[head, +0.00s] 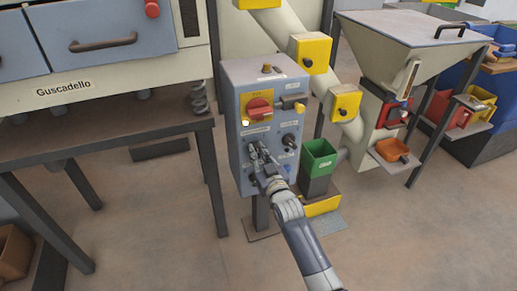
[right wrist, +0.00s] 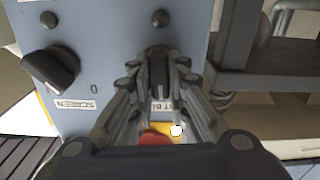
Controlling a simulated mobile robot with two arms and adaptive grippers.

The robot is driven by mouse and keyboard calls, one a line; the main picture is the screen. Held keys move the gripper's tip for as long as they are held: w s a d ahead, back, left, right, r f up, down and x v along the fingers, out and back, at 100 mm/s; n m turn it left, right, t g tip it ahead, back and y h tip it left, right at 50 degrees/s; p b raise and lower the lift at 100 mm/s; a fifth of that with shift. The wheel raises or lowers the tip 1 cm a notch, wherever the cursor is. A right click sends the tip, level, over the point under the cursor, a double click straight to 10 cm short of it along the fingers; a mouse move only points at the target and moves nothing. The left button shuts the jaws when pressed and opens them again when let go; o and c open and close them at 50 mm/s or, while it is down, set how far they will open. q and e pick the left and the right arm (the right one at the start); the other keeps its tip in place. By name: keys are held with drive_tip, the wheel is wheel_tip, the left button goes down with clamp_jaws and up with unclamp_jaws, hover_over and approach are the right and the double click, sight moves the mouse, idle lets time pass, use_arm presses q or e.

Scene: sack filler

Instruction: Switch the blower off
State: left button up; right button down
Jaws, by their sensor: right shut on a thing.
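The grey control box (head: 228,135) stands on a post right of the long table. My right gripper (head: 257,152) is at the lower left of its front face. In the right wrist view, my right gripper (right wrist: 160,75) is shut on a dark knob (right wrist: 158,62), which its fingers partly cover. A label beside this knob is mostly hidden by the fingers; only a few letters, like "T BL", show. A second black knob (right wrist: 50,68), labelled SCREEN, sits beside it; in the head view this knob (head: 289,140) is right of my gripper. My left gripper is not in view.
A green bin (head: 318,157) and a hopper (head: 405,28) stand to the right. The table (head: 100,145) bounds the left.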

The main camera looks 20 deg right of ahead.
drive_tip(key=n+p, duration=0.1)
drive_tip(key=n, duration=0.3)
drive_tip(key=shift+p, duration=0.4)
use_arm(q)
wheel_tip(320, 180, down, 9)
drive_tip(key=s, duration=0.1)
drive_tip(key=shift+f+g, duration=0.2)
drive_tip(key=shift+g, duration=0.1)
use_arm(e)
drive_tip(key=shift+a+f+n, duration=0.1)
drive_tip(key=shift+n, duration=1.4)
drive_tip(key=c, duration=1.6)
unclamp_jaws()
drive_tip(key=shift+o, duration=0.2)
drive_tip(key=shift+s, duration=0.1)
drive_tip(key=s, duration=1.1)
drive_tip(key=shift+s+d, duration=0.2)
drive_tip(key=shift+s, duration=0.2)
